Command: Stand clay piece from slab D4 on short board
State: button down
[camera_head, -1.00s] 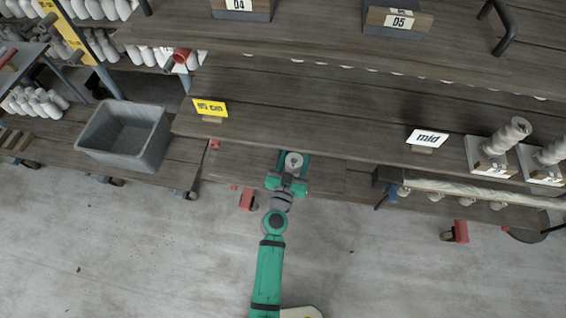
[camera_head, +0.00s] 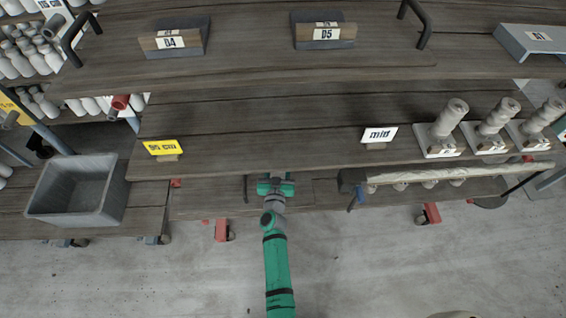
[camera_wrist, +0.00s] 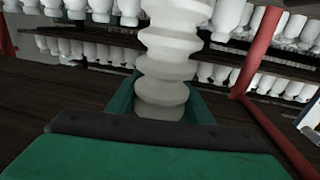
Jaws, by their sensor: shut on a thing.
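My gripper (camera_head: 275,182) is at the front edge of the middle shelf in the head view, shut on a pale ribbed clay piece. In the wrist view the clay piece (camera_wrist: 165,70) stands roughly upright between the green fingers (camera_wrist: 160,100), with its top out of frame. The piece cannot be made out in the head view. Slab D4 (camera_head: 180,36), a dark slab with a labelled wooden block, is on the upper shelf with nothing standing on it. No sign reading "short" is legible, so I cannot tell which board is the short one.
Slab D5 (camera_head: 323,32) is also bare. The middle shelf has a yellow "95 cm" sign (camera_head: 163,148), a "mid" sign (camera_head: 379,136) and clay pieces on white slabs (camera_head: 441,153) at right. A grey bin (camera_head: 78,195) is at left. Shelf between the signs is clear.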

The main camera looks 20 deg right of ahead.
jog(key=shift+w+d+f, duration=0.25)
jog(key=shift+f, duration=0.65)
jog(key=shift+w+d+f, duration=0.3)
jog(key=shift+f, duration=0.6)
jog(key=shift+w+d+f, duration=0.25)
jog(key=shift+f, duration=0.75)
